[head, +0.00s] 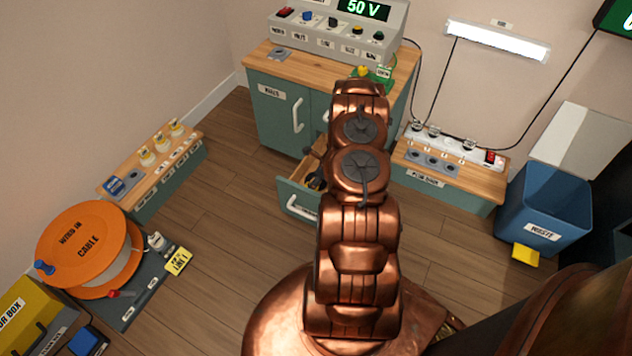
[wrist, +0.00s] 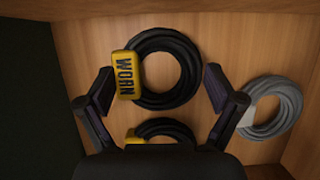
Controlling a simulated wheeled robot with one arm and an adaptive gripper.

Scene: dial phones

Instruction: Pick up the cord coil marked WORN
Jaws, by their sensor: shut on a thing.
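The cord coil marked WORN (wrist: 172,98) is a black ring with a yellow tag, lying in a wooden-bottomed space in the wrist view. My gripper (wrist: 157,92) is shut on it, one finger beside the yellow tag and the other beside the coil's right edge. A second black coil (wrist: 168,127) with a yellow tag lies just below, partly hidden by my gripper's body. A grey coil (wrist: 275,108) lies to the right, outside the fingers. In the head view an open drawer (head: 296,200) of the green cabinet shows; my copper arm hides much of it.
The green cabinet (head: 275,112) carries a console reading 50 V. A low bench with sockets (head: 450,178) and a blue waste bin (head: 541,205) stand right. An orange cable reel (head: 85,250) stands left. Floor between is clear.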

